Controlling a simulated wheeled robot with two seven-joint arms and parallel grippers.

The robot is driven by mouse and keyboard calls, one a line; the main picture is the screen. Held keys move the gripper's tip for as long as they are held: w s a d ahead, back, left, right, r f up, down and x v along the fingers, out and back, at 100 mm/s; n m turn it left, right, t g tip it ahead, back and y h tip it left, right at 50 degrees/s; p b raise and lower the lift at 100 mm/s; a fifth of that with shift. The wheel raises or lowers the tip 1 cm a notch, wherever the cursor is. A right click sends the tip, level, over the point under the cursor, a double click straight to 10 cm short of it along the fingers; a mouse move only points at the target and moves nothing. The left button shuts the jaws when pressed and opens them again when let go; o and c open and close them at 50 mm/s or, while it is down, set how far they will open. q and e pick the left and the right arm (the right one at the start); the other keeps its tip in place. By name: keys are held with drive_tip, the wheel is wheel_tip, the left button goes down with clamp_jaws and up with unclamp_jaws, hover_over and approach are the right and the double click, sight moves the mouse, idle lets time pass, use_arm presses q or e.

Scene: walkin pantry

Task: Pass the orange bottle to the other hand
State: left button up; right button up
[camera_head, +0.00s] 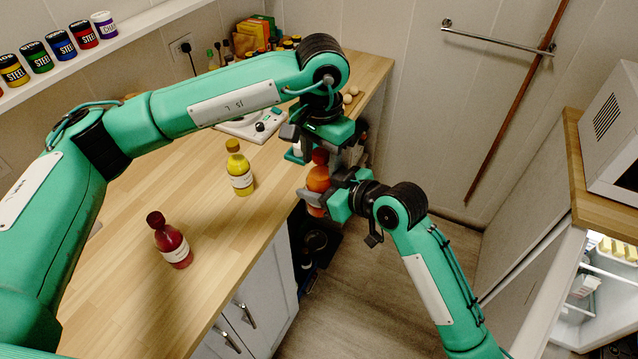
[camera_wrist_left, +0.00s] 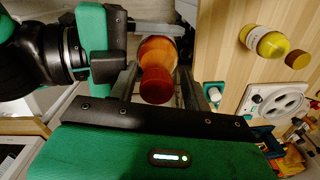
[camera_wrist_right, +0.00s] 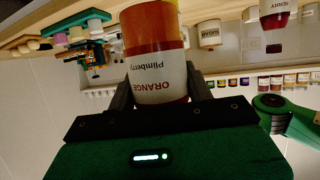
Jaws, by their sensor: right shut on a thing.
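The orange bottle (camera_head: 318,180) with its dark red-brown cap is upright, past the counter's edge. My right gripper (camera_head: 322,193) is shut on its body from the right. In the right wrist view the bottle (camera_wrist_right: 158,75) and its white ORANGE label fill the space between the fingers. My left gripper (camera_head: 318,152) is above the bottle, pointing down. In the left wrist view the cap and upper bottle (camera_wrist_left: 156,84) are between its open fingers, with slight gaps at the sides. The lower bottle is partly hidden by my right fingers.
A yellow bottle (camera_head: 240,172) and a red bottle (camera_head: 171,243) stand on the wooden counter (camera_head: 120,290). Coloured tins (camera_head: 62,45) line a shelf at upper left. A microwave (camera_head: 615,130) is at right. Open floor lies below the grippers.

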use_arm(q)
drive_tip(key=shift+o, duration=0.2)
drive_tip(key=shift+s+d, duration=0.3)
drive_tip(key=shift+d, duration=0.05)
